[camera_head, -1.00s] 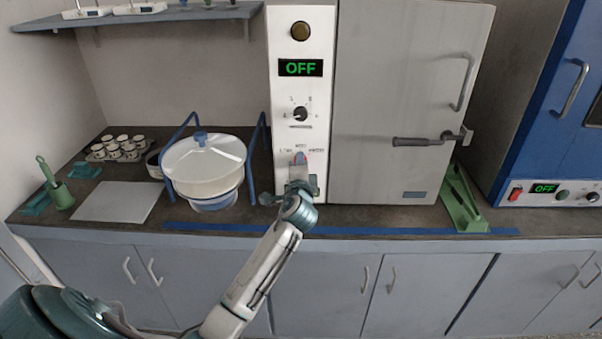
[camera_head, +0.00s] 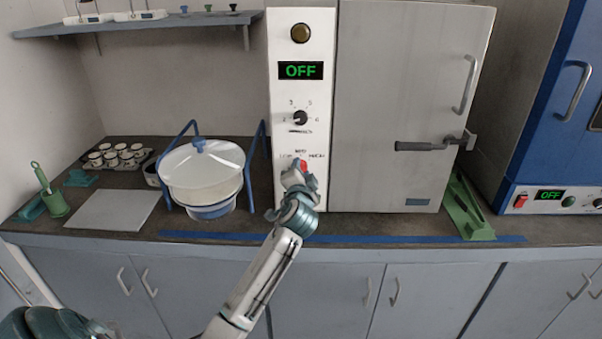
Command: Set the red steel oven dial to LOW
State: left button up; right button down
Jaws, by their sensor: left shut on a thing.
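The steel oven (camera_head: 410,100) stands at the back with a white control panel (camera_head: 283,95) on its left side. The red dial (camera_head: 303,165) is low on this panel, under small printed labels that are partly covered and too small to read surely. My left gripper (camera_head: 301,177) is at the dial, shut on it, and its fingers hide most of it. Only the dial's red upper part shows, so its exact setting cannot be told. The display (camera_head: 301,70) on the panel reads OFF. My right gripper is out of view.
A black knob (camera_head: 300,118) sits above the dial. A white lidded pot (camera_head: 203,165) in a blue stand is close to the left of my gripper. A green bracket (camera_head: 467,208) and a blue oven (camera_head: 548,110) are to the right. Blue tape runs along the counter front.

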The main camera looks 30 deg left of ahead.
pick_arm(q)
jog(key=shift+f, duration=0.1)
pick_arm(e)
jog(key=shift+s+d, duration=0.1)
pick_arm(q)
jog(key=o, duration=1)
jog(key=shift+c, duration=0.2)
jog(key=b+v, duration=0.2)
jog(key=v, duration=0.8)
jog(key=shift+s+d, duration=0.3)
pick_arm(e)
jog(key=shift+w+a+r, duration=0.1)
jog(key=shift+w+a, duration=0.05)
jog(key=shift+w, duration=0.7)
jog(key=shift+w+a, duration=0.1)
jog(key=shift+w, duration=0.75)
